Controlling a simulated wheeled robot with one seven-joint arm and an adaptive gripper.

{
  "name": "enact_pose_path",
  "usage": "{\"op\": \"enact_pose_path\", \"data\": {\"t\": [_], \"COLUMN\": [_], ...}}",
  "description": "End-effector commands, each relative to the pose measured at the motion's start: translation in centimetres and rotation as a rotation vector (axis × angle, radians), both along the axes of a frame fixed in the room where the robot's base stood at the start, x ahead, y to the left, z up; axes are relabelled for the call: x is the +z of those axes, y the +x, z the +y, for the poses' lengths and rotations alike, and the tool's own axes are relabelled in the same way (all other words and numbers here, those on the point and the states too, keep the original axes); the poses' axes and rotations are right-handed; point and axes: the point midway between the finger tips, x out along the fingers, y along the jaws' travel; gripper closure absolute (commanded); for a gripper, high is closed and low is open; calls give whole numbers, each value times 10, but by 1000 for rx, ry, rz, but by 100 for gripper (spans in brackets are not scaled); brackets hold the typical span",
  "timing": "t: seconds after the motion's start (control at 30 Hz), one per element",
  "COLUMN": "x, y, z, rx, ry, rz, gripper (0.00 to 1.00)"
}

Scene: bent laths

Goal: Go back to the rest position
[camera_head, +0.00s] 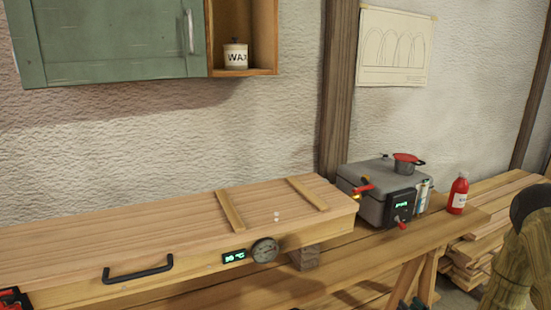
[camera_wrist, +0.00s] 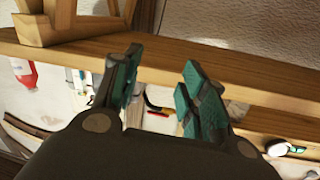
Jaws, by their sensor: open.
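My gripper (camera_wrist: 160,90) shows in the wrist view with its two teal-padded fingers apart and nothing between them. A wooden beam or bench edge passes behind the fingertips. In the head view the fingers are out of sight; a yellowish part at the right edge may be my arm. A long wooden steam box (camera_head: 170,235) lies on the bench, its lid shut, with a black handle (camera_head: 138,270), a dial (camera_head: 264,250) and a green display (camera_head: 234,256).
A grey boiler unit (camera_head: 375,185) with a red-lidded pot (camera_head: 408,163) stands right of the box, beside a red bottle (camera_head: 458,194). A green cabinet (camera_head: 110,40) hangs above, with a WAX jar (camera_head: 236,55) on its open shelf. Planks (camera_head: 480,250) are stacked at right.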

Motion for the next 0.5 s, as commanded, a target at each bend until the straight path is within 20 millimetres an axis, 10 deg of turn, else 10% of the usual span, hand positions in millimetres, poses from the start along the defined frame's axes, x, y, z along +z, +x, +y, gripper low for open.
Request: {"op": "enact_pose_path", "data": {"t": [0.27, 0.5], "x": [-89, -139], "y": [-76, -189], "z": [104, 167], "rx": [-49, -74], "ry": [-37, -101], "rz": [468, 864], "gripper": [57, 57]}}
